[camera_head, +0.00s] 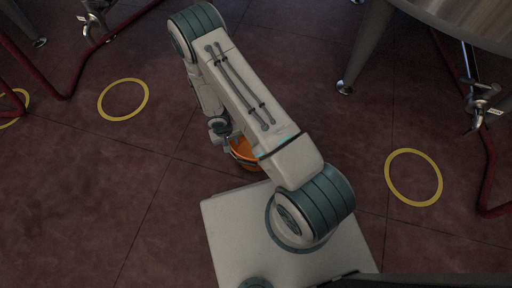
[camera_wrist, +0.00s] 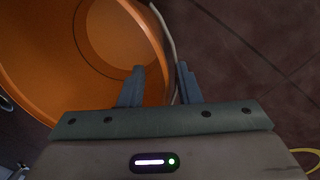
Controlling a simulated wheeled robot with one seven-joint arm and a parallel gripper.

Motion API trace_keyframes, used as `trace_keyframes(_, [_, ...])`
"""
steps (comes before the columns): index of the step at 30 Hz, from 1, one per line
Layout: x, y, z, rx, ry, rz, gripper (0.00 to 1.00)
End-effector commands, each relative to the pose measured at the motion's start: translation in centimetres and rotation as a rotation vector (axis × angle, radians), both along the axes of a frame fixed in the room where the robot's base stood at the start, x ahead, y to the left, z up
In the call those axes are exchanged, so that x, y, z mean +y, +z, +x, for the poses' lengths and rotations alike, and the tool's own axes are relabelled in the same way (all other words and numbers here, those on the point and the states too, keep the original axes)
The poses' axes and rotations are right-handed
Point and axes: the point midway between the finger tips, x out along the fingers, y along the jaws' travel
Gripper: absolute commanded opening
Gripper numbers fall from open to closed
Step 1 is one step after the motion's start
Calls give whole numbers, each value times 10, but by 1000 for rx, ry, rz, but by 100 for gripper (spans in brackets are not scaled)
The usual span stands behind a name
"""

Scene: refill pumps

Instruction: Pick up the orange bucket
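The orange bucket (camera_head: 243,153) stands on the floor beside my base in the head view, partly covered by my arm. In the wrist view the bucket (camera_wrist: 30,45) fills the left side, and I look into its open top. A thin pale handle (camera_wrist: 161,22) runs along its right rim. My gripper (camera_wrist: 160,70) is at this rim, with the left finger over the inside of the bucket and the right finger outside. The rim and handle pass between the fingers. The fingers are apart, with a gap beside the left one. In the head view my gripper is mostly hidden by my arm.
Yellow rings (camera_head: 123,99) and (camera_head: 413,177) mark the dark red tiled floor. A steel tank (camera_head: 470,20) on legs stands at the upper right. Dark red hoses (camera_head: 487,170) lie at the right and upper left. The floor left of the bucket is clear.

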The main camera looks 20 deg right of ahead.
Motion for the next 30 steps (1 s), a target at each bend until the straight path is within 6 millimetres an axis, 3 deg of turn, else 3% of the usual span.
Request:
trace_keyframes(3, [-1, -15, 0, -1, 2, 0, 30])
trace_keyframes(11, [-2, -16, 0, -1, 1, 0, 30])
trace_keyframes(15, [-2, -15, 0, -1, 1, 0, 0])
trace_keyframes(30, [-1, -15, 0, 0, 2, 1, 0])
